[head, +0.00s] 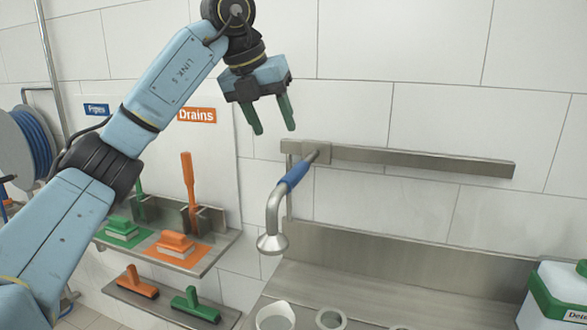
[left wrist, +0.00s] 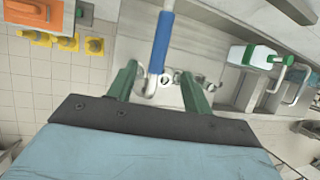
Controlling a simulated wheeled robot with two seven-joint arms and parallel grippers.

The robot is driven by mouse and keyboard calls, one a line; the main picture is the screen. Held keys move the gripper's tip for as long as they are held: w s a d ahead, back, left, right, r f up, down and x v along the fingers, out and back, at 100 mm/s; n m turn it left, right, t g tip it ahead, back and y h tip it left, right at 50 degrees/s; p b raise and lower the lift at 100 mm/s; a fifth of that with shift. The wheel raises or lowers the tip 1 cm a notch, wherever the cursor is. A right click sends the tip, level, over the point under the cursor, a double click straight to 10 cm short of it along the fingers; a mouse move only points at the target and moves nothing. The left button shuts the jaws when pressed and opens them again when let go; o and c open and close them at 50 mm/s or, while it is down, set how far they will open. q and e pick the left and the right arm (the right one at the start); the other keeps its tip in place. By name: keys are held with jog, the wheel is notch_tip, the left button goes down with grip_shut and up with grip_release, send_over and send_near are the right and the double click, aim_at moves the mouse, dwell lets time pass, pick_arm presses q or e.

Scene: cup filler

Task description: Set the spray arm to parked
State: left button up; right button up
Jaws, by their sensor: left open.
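The spray arm (head: 293,179) is a bent metal pipe with a blue grip sleeve and a round spray head (head: 272,243). It is mounted on the wall at the left end of a steel rail, and its head hangs down to the lower left. My left gripper (head: 273,128) is open and empty, with green fingers pointing down. It is above the blue sleeve and apart from it. In the left wrist view the blue sleeve (left wrist: 160,45) lines up between the open fingers, beyond their tips. My right gripper is not in view.
The steel rail (head: 420,160) runs right along the tiled wall. Below is a steel counter (head: 390,285) with round openings. A white and green jug (head: 552,295) stands at the right. A shelf (head: 215,253) with orange and green brushes is at the left, near a blue hose reel (head: 35,145).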

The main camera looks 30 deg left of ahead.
aim_at(292, 170)
pick_arm(q)
jog(key=x, duration=1.2)
jog(key=shift+d+f, duration=0.1)
jog(key=shift+f, duration=0.1)
grip_shut()
